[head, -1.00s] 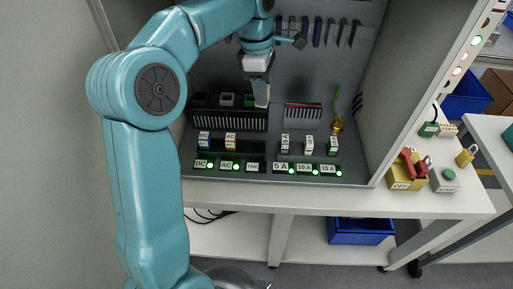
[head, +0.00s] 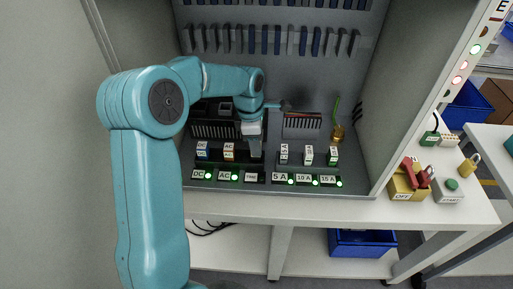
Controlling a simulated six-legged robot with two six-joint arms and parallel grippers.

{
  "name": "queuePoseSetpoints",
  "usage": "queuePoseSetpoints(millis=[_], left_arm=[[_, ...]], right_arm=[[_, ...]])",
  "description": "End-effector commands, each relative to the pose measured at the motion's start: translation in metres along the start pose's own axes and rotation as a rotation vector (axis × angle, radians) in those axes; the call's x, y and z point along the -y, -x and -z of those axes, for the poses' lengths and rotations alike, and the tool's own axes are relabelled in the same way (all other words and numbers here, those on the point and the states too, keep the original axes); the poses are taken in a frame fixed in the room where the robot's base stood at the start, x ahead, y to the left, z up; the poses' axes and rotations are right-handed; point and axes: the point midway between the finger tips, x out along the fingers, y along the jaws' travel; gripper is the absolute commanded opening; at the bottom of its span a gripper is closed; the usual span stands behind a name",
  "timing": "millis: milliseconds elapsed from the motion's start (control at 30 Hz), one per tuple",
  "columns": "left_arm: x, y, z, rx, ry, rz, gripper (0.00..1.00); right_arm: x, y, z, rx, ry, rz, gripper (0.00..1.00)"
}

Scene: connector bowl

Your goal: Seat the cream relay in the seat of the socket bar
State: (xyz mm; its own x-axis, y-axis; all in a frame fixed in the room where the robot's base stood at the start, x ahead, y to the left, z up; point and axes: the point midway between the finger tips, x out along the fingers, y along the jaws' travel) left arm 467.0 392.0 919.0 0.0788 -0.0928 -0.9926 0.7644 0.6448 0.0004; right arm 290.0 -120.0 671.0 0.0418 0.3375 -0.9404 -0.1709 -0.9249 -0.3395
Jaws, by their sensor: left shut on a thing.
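My left gripper (head: 254,144) comes down over the right end of the black socket bar (head: 214,163). It is shut on the cream relay (head: 256,152), which is small and mostly hidden by the fingers. The relay is upright, above or at the bar's third place, over the third label; I cannot tell whether its foot is in the seat. Two other relays, with blue (head: 202,151) and red (head: 229,151) marks, stand in the bar to the left. My right gripper is not in view.
Three small labelled modules (head: 308,155) stand to the right. Behind are a finned black block (head: 215,130) and a brass part with a green wire (head: 338,132). Lit label plates (head: 306,179) line the front. Cabinet walls close both sides.

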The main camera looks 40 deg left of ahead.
Motion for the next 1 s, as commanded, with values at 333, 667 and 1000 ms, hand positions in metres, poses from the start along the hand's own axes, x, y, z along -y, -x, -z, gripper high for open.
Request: queuePoseSetpoints(millis=[333, 667, 1000], left_arm=[[0.000, -0.025, 0.003, 0.001, 0.000, -0.001, 0.12], [0.000, -0.028, 0.003, 0.000, -0.001, 0.000, 0.68], [0.000, -0.022, 0.002, 0.001, -0.001, -0.001, 0.68]], right_arm=[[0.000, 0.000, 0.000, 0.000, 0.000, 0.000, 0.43], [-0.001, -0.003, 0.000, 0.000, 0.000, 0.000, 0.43], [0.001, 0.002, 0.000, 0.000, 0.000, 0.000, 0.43]])
